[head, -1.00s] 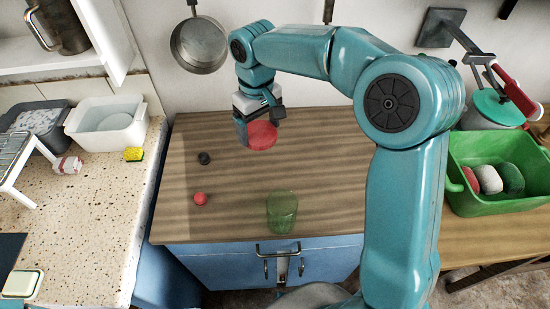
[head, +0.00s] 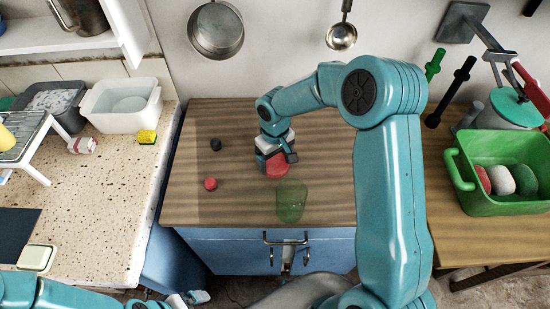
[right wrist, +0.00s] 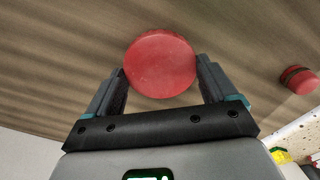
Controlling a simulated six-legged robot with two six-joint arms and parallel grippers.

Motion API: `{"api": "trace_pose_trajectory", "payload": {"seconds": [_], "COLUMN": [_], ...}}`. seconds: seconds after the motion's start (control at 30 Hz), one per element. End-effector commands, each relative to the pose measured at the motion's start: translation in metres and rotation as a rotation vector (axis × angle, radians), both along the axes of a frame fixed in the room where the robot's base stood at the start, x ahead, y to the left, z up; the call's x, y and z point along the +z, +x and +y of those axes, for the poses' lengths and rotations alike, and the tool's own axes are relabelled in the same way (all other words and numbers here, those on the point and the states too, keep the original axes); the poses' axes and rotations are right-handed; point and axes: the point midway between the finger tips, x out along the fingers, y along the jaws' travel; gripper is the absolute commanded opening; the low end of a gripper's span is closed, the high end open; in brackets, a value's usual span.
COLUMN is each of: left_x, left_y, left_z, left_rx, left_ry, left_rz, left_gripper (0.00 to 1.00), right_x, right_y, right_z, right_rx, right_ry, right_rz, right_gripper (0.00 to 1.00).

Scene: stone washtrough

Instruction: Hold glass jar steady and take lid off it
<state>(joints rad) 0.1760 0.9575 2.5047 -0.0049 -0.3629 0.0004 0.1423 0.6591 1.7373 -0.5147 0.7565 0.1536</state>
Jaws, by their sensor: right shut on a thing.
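The green see-through glass jar (head: 292,203) stands open near the front edge of the wooden counter. My right gripper (head: 274,160) is behind the jar and a little left of it, apart from it. It is shut on the round red lid (head: 278,167). The right wrist view shows the lid (right wrist: 160,66) between the two fingers (right wrist: 161,82). The lid is low over the counter; I cannot tell whether it touches the wood. My left arm lies along the bottom left; its gripper (head: 190,298) is at the lower edge, too small to read.
A small red piece (head: 210,184) and a small black piece (head: 216,145) lie left on the wooden counter (head: 240,205). A green tub (head: 500,195) with several rounded things stands at right. A speckled worktop (head: 95,215) is at left. A pan (head: 216,30) and ladle (head: 341,37) hang behind.

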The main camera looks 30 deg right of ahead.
Motion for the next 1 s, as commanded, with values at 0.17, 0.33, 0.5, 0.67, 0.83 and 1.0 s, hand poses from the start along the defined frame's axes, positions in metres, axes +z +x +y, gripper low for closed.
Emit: {"api": "trace_pose_trajectory", "payload": {"seconds": [0.17, 0.33, 0.5, 0.67, 0.83, 1.0], "left_x": [0.001, 0.0, -0.003, -0.003, 0.004, -0.001], "left_y": [0.0, 0.0, 0.0, 0.0, 0.0, 0.0], "left_z": [0.0, 0.0, 0.0, 0.0, 0.0, 0.0], "left_rx": [0.0, 0.0, 0.0, 0.0, 0.0, 0.0], "left_ry": [0.0, 0.0, 0.0, 0.0, 0.0, 0.0], "left_rz": [0.0, 0.0, 0.0, 0.0, 0.0, 0.0], "left_gripper": [1.0, 1.0, 1.0, 1.0, 1.0, 1.0], "right_x": [-0.007, -0.008, -0.01, -0.01, -0.003, 0.028], "right_y": [0.0, 0.0, 0.0, 0.0, 0.0, 0.001], "right_z": [-0.001, 0.0, 0.0, 0.0, 0.0, -0.001], "right_rx": [-0.001, -0.001, -0.001, 0.0, -0.001, -0.002], "right_ry": [0.0, 0.0, 0.0, 0.0, 0.0, 0.0], "right_rz": [-0.001, -0.001, -0.001, -0.001, -0.002, -0.007], "right_gripper": [0.49, 0.49, 0.98, 1.0, 1.0, 1.0]}}
